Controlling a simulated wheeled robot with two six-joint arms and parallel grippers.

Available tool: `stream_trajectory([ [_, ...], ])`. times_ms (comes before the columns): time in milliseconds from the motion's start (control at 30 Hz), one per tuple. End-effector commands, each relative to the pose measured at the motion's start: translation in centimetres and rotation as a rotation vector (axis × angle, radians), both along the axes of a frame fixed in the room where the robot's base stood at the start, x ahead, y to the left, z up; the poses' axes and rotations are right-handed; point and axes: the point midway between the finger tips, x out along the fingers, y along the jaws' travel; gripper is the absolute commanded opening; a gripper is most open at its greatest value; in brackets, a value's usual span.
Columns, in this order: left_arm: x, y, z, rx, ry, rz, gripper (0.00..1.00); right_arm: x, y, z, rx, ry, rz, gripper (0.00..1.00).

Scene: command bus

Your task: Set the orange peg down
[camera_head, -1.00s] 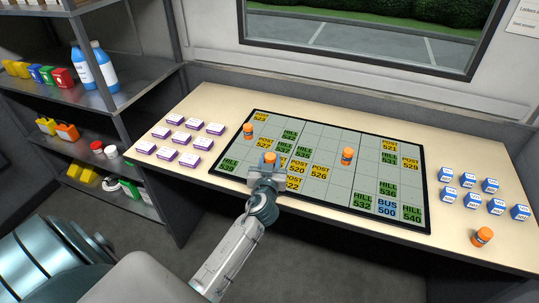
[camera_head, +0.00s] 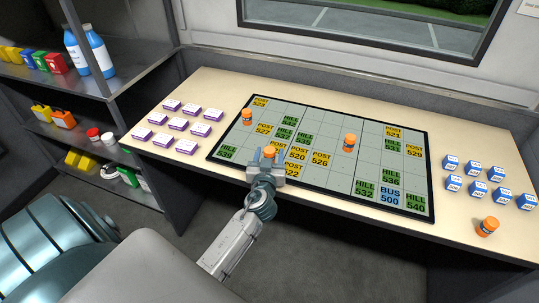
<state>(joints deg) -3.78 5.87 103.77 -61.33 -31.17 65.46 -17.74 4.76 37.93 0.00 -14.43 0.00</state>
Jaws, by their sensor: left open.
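An orange peg (camera_head: 269,151) stands between the fingers of my left gripper (camera_head: 267,160), at the front left part of the gridded board (camera_head: 330,178). The gripper is open around it, and I cannot tell whether the peg's base rests on the board. Another orange peg (camera_head: 247,117) stands on the board's left side. One more orange peg (camera_head: 349,142) stands right of the middle. A further orange peg (camera_head: 487,226) is on the table at the right, off the board. My right gripper is not in view.
Purple-edged white blocks (camera_head: 181,124) lie to the left on the table (camera_head: 225,85). Blue-and-white blocks (camera_head: 474,187) lie to the right. A shelf (camera_head: 60,92) with bottles stands far left.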

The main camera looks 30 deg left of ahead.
Motion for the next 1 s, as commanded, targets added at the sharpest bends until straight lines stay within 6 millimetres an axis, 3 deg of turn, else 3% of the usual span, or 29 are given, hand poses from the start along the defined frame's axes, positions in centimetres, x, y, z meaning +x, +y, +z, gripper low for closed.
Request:
stream_trajectory([
  [167,-1.8,-1.0,-0.3,-0.003,0.001,-0.001,0.53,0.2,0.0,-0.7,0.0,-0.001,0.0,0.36],
  [500,-8.3,-4.2,0.1,-0.005,0.001,0.002,0.53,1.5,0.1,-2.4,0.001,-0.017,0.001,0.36],
  [600,-9.4,-4.9,0.3,-0.005,0.001,0.0,0.53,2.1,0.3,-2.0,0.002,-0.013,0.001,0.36],
  [1000,-10.6,-5.4,0.6,0.0,0.0,0.0,0.53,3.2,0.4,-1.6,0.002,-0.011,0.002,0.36],
])
